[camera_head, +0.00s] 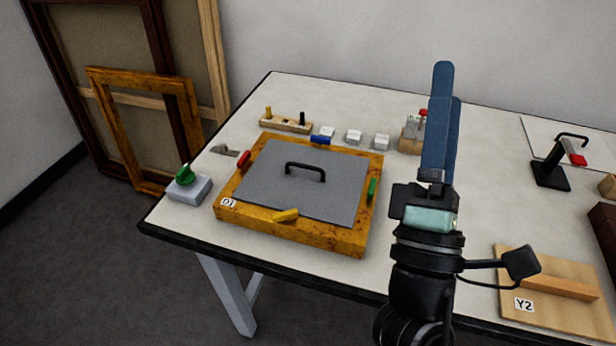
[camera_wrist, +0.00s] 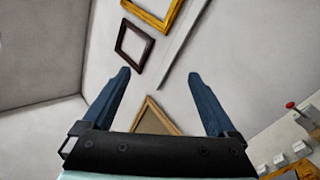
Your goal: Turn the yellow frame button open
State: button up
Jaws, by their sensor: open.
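The yellow frame button (camera_head: 285,215) sits on the near edge of a gilt wooden frame marked 01 (camera_head: 320,238). It lies slantwise, its tip close to or over the edge of the grey back panel (camera_head: 300,180), which has a black handle. A red button (camera_head: 244,159), a blue button (camera_head: 320,140) and a green button (camera_head: 372,189) sit on the other sides. My gripper (camera_head: 442,75) points up, right of the frame and well apart from the yellow button. In the wrist view my gripper (camera_wrist: 160,80) is open, with nothing between its fingers.
A board marked Y2 (camera_head: 550,290) and a black stand (camera_head: 552,170) are at right. Bare tabletop lies before the frame.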

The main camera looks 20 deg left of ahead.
jog(key=a+f+n+g+y+p, duration=0.1)
jog(key=a+f+n+g+y, duration=0.15)
jog(key=f+n, duration=0.4)
jog(key=a+f+n+g+y+p, duration=0.2)
jog(key=f+n+y, duration=0.1)
jog(key=f+n, duration=0.3)
jog(key=n+g+y+p, duration=0.2)
jog(key=n+g+y, duration=0.2)
jog(key=n+g, duration=0.35)
send_near(286, 217)
jog(key=shift+t+h, duration=0.25)
jog(key=shift+t, duration=0.15)
jog(key=x, duration=1)
jog(key=shift+w+a+f+b, duration=0.1)
jog(key=shift+a+f+b, duration=0.1)
jog(key=shift+a+b, duration=0.2)
jog(key=c, duration=1.4)
jog(key=shift+o, duration=0.2)
